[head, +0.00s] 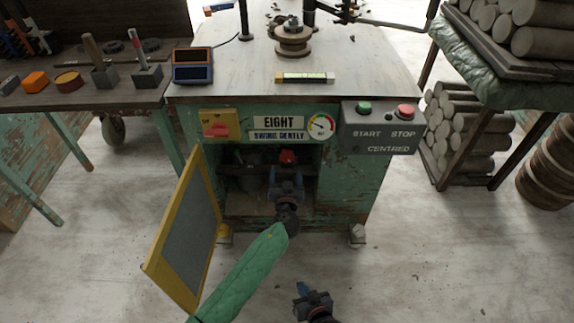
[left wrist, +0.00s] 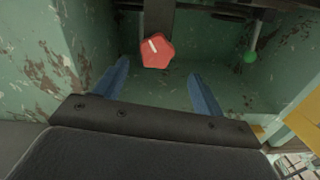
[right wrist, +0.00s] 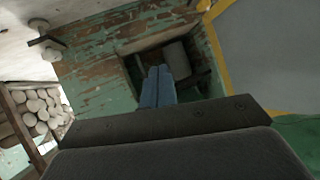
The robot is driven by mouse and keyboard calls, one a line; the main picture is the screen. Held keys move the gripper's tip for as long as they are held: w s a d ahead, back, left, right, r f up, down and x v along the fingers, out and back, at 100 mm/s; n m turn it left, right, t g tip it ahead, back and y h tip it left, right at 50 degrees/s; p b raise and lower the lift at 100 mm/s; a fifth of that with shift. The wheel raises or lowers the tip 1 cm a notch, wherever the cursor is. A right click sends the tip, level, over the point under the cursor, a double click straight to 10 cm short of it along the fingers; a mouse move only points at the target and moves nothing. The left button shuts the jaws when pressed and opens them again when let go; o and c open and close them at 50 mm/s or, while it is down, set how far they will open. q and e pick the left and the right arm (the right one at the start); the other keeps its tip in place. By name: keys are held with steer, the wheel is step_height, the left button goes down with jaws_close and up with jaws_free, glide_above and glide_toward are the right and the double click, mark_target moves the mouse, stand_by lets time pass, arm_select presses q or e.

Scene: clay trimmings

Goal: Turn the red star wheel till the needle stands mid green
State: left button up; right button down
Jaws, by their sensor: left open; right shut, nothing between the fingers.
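The red star wheel (head: 287,157) is inside the open cabinet under the bench. It also shows in the left wrist view (left wrist: 157,53), with a white mark on its face. My left gripper (head: 287,171) is open in front of the wheel; its blue fingers stand wide on either side, apart from it. The round gauge (head: 321,127) with a coloured rim is on the cabinet front; its needle is too small to read surely. My right gripper (head: 302,287) is shut and empty, low in front of the cabinet; its closed fingers show in the right wrist view (right wrist: 158,86).
The yellow-framed cabinet door (head: 185,230) hangs open on the left, beside my left arm. A panel with start and stop buttons (head: 380,126) is right of the gauge. The floor ahead is clear.

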mark_target(287, 158)
arm_select(q)
steer(key=shift+w+d+f+p, duration=0.1)
steer(key=shift+w+d+p, duration=0.05)
steer(key=shift+w, duration=1.9)
steer(key=shift+w+d+p, duration=0.1)
steer(key=shift+w+p, duration=0.05)
steer(key=shift+w, duration=1.9)
arm_select(e)
steer(key=s+f+g, duration=0.2)
steer(key=s+f, duration=0.2)
steer(key=f, duration=0.2)
steer(key=shift+s+d, duration=0.15)
steer(key=shift+d, duration=0.05)
